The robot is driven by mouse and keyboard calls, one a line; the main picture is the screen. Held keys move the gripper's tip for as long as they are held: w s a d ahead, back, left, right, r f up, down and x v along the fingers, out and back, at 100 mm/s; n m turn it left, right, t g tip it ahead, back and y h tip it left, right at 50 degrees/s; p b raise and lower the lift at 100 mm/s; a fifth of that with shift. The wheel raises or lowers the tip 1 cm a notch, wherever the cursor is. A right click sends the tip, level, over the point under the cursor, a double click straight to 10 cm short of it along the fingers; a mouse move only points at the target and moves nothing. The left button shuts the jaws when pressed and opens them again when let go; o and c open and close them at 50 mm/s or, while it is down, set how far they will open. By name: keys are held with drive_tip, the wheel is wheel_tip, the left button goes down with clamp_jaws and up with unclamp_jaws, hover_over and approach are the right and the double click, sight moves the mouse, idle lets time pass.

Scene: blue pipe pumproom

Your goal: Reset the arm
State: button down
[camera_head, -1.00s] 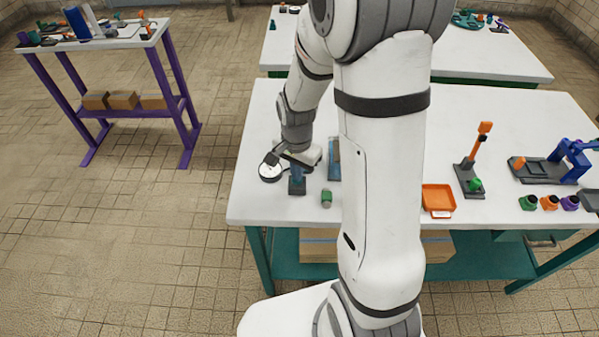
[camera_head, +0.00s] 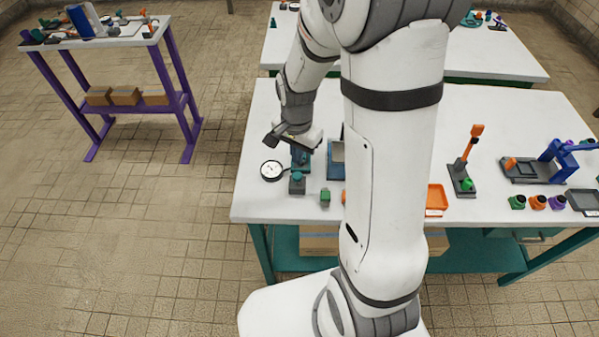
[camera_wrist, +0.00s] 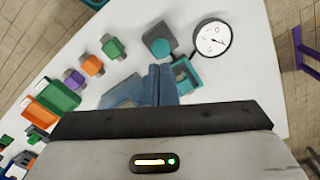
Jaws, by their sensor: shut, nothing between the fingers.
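My gripper (camera_head: 300,160) is above the left part of the white-topped workbench (camera_head: 262,205). Its blue fingers (camera_wrist: 161,84) show in the wrist view, side by side and shut with nothing between them. My arm hides part of the bench's middle.
A green part (camera_head: 325,197) and a blue-framed tray (camera_head: 336,172) are near the gripper. Right of my arm are an orange tray (camera_head: 436,198), an orange-lever stand (camera_head: 468,160) and a blue fixture (camera_head: 556,160). A purple-legged table (camera_head: 158,60) stands left; floor lies between.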

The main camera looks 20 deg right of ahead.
idle(0.3)
drive_tip(key=shift+r, duration=0.15)
drive_tip(key=s+r+n+t, duration=0.3)
drive_tip(key=s+r+n, duration=0.6)
drive_tip(key=s+r, duration=0.5)
wheel_tip(320, 180, up, 2)
drive_tip(key=shift+d+r+n, duration=0.25)
drive_tip(key=shift+d+n, duration=0.05)
drive_tip(key=shift+d, duration=0.05)
idle(0.7)
